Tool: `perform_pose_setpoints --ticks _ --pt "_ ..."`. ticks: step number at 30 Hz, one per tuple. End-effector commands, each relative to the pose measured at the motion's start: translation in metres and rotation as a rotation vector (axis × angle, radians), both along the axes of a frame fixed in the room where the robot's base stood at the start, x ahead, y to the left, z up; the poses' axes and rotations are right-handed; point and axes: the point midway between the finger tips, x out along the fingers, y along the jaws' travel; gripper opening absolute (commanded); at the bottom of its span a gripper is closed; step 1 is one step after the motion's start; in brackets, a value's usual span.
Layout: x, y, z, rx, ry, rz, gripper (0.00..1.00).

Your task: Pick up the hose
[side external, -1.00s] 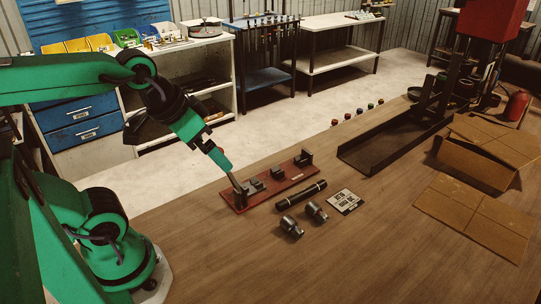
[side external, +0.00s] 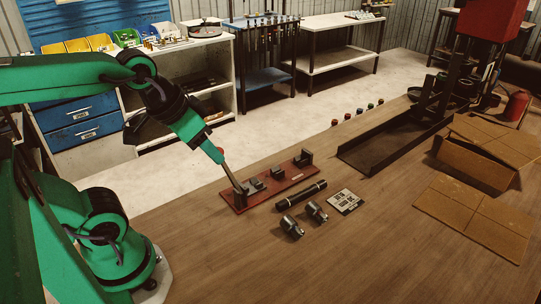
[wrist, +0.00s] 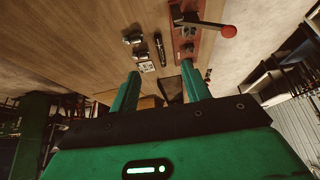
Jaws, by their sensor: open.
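The hose (side external: 301,195) is a short black tube lying on the wooden bench, in front of a red fixture (side external: 275,183). In the wrist view the hose (wrist: 160,48) lies ahead of the fingers, apart from them. My gripper (side external: 216,155) is above the bench at the left end of the fixture, by its lever, away from the hose. In the wrist view my gripper (wrist: 160,69) shows two green fingers spread apart with nothing between them. Whether the gripper touches the lever cannot be told.
Two metal fittings (side external: 291,226) (side external: 316,211) and a printed card (side external: 345,202) lie close to the hose. The fixture's lever has a red ball (wrist: 228,31). A dark tray (side external: 385,150) and cardboard (side external: 475,213) are at right. The front bench is clear.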

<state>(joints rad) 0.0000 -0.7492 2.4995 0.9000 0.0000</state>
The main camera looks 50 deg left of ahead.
Motion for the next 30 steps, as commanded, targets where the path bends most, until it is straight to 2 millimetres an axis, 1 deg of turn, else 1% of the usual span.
perform_pose_setpoints --ticks 5,11,20,26,30 --pt "0.006 0.0 0.001 0.0 0.012 -0.001 0.47" --pt "0.024 -0.001 0.001 0.001 0.052 -0.005 0.47" --pt "0.069 -0.003 -0.007 0.002 0.141 -0.015 0.47" --pt "0.101 -0.005 -0.019 0.004 0.201 -0.02 0.47" --pt "0.123 -0.006 -0.031 0.004 0.243 -0.025 0.47"
